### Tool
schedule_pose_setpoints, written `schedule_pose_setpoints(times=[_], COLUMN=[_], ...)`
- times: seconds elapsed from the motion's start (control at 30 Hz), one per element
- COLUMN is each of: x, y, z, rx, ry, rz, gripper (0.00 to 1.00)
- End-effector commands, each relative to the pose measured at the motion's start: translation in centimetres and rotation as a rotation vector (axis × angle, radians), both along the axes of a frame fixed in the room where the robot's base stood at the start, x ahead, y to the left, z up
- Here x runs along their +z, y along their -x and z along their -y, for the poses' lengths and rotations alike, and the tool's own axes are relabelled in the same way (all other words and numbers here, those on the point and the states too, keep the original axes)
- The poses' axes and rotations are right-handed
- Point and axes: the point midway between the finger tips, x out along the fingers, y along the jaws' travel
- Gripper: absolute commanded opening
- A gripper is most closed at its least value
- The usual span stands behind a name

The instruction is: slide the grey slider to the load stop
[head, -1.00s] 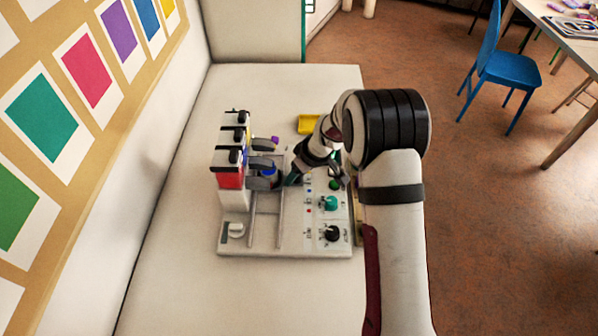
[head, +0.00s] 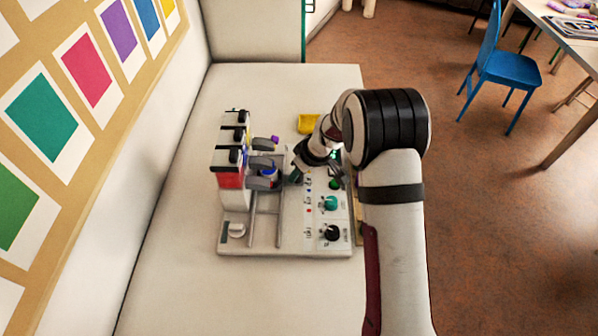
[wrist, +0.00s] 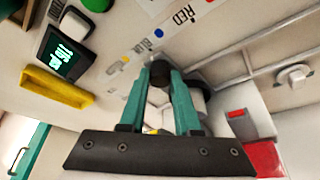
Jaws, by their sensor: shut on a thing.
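The grey slider (head: 262,182) sits on the rails of the board (head: 236,248), beside the bead towers, with something blue on top. My gripper (head: 294,177) is at its right side. In the wrist view my gripper (wrist: 161,78) has its teal fingers closed on a dark round knob (wrist: 160,70). The knob appears to belong to the slider, whose grey body (wrist: 196,98) shows partly behind the fingers. Printed RED and BLUE labels lie along the track. I cannot read a load stop label. Part of the slider is hidden by my fingers.
A yellow tray (head: 308,123) lies behind. The rails (head: 266,222) toward the near end look clear.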

Motion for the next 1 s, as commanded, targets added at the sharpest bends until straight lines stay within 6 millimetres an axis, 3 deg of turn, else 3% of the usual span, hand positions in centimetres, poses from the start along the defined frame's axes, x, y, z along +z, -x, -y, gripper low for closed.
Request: schedule_pose_setpoints(times=[0.83, 1.0], x=[0.1, 0.1], y=[-0.1, 2.0], z=[0.1, -0.1], rx=[-0.001, 0.001], ry=[0.001, -0.005], rz=[0.002, 0.002], gripper=[0.0, 0.0])
